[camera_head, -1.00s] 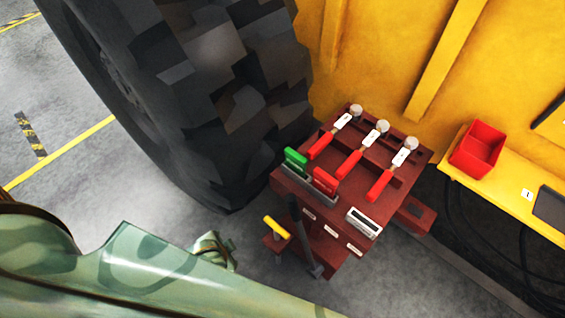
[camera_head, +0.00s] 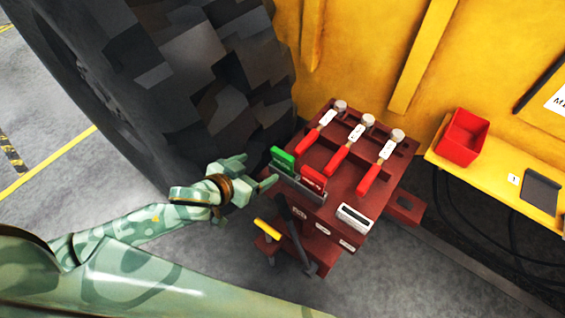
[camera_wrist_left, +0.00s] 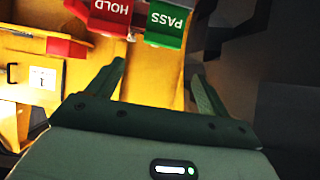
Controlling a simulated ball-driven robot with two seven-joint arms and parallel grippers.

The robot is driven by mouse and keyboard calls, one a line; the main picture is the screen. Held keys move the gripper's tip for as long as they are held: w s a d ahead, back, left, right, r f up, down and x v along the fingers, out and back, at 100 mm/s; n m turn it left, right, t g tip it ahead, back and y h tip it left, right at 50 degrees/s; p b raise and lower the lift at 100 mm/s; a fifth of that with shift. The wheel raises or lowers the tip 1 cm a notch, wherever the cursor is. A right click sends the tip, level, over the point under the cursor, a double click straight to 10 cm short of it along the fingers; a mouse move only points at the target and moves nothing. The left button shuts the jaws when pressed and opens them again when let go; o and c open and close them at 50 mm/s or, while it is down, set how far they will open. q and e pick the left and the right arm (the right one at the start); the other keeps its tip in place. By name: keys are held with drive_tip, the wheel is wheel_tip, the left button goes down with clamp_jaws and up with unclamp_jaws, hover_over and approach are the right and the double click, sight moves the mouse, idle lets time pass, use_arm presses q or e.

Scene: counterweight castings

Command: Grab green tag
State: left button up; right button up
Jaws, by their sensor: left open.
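The green tag (camera_head: 283,156), marked PASS, stands upright in a grey holder (camera_head: 302,188) at the left edge of a dark red stand. It also shows at the top of the left wrist view (camera_wrist_left: 168,22). A red tag (camera_head: 313,180), marked HOLD, stands beside it and shows left of it in the left wrist view (camera_wrist_left: 109,16). My left gripper (camera_head: 261,169) is open and empty, just left of the green tag. In the left wrist view the fingers (camera_wrist_left: 158,70) are spread, with the green tag beyond the tips, apart from them. My right gripper is out of view.
Several red-handled tools (camera_head: 345,150) lie on the stand (camera_head: 337,205), with a white-faced block (camera_head: 355,217) at its front. A black lever (camera_head: 293,230) and yellow handle (camera_head: 267,229) are below. A big tyre (camera_head: 190,85) rises behind my left arm. A red bin (camera_head: 463,137) sits on a yellow shelf (camera_head: 500,195).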

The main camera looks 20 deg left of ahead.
sight(280, 156)
use_arm(q)
drive_tip(key=b+x, duration=0.2)
drive_tip(key=x, duration=0.6)
drive_tip(key=shift+w+f, duration=0.1)
drive_tip(key=shift+w, duration=0.05)
drive_tip(key=b+x, duration=0.2)
drive_tip(key=x, duration=0.3)
drive_tip(key=shift+w+a+f, duration=0.1)
drive_tip(key=shift+w+f, duration=0.05)
drive_tip(key=shift+c, duration=0.6)
drive_tip(key=c, duration=0.6)
